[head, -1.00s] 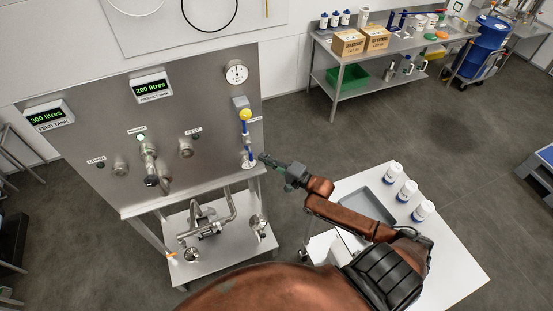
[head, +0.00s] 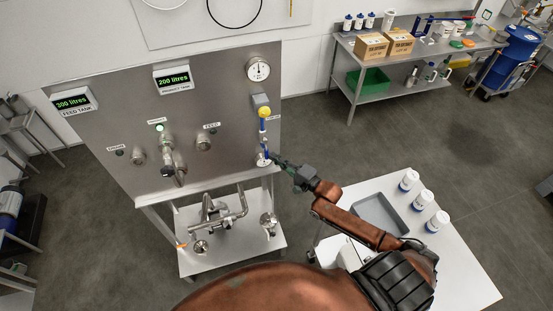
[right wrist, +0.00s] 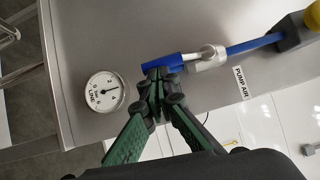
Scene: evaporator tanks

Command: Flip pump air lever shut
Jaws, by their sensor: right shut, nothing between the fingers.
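The pump air lever (right wrist: 165,65) is a blue handle on a silver valve (right wrist: 207,57) beside the PUMP AIR label (right wrist: 241,82). In the right wrist view it lies roughly in line with the blue air pipe (right wrist: 255,45). In the head view the lever (head: 265,150) is small at the panel's right edge. My right gripper (head: 274,157) is beside it there. In the right wrist view my right gripper (right wrist: 160,74) is shut and empty, its tips at the lever's edge; I cannot tell whether they touch. My left gripper is not in view.
A pressure gauge (right wrist: 107,92) sits close beside the lever. A yellow knob (head: 264,112) tops the blue pipe. A white table (head: 465,275) with a grey tray (head: 382,214) and several bottles stands at the right. Steel pipework (head: 225,212) stands below the panel.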

